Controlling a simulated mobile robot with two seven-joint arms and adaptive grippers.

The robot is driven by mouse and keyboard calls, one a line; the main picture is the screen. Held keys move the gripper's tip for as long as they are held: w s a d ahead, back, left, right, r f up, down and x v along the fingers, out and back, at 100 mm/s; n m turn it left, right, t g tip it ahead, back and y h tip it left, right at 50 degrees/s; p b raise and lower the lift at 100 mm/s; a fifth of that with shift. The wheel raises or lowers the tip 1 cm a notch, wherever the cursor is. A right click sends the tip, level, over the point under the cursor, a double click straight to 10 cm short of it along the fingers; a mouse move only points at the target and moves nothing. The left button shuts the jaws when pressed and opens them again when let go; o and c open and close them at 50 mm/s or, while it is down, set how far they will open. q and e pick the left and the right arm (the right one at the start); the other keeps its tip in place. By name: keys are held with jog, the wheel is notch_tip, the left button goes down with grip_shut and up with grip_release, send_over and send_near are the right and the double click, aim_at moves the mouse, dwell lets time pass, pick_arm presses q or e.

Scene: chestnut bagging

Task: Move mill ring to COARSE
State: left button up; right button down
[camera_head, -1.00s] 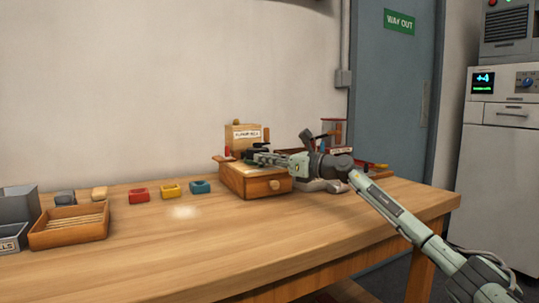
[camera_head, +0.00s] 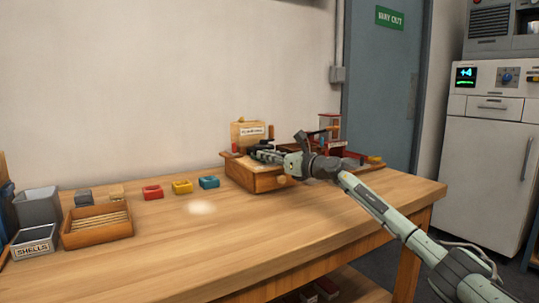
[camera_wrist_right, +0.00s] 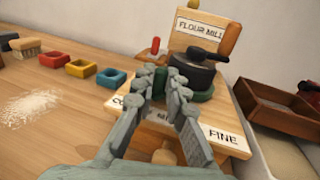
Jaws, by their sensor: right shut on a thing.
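The flour mill (camera_head: 262,178) is a wooden box with a sign board, at the back of the table. The right wrist view shows its dark round top (camera_wrist_right: 192,70) and a green mill ring (camera_wrist_right: 204,96) around the base of that top. Labels on the mill's front edge include FINE (camera_wrist_right: 223,137) at right; the others are partly hidden behind my fingers. My right gripper (camera_wrist_right: 161,82) is shut on the ring's near side, its fingers over the mill's front; it also shows in the head view (camera_head: 268,156). My left gripper is not in view.
Red (camera_head: 153,192), yellow (camera_head: 182,187) and blue (camera_head: 209,182) small bowls stand left of the mill. A wooden tray (camera_head: 97,240) and a grey SHELLS bin (camera_head: 34,241) are at far left. A pale powder patch (camera_head: 201,208) lies mid-table. The front of the table is clear.

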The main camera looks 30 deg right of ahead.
dwell(0.4)
jog(key=c, duration=1.5)
grip_release()
jog(key=shift+a, duration=0.1)
jog(key=shift+c, duration=0.2)
jog(key=v, duration=1.2)
jog(key=shift+r, duration=0.1)
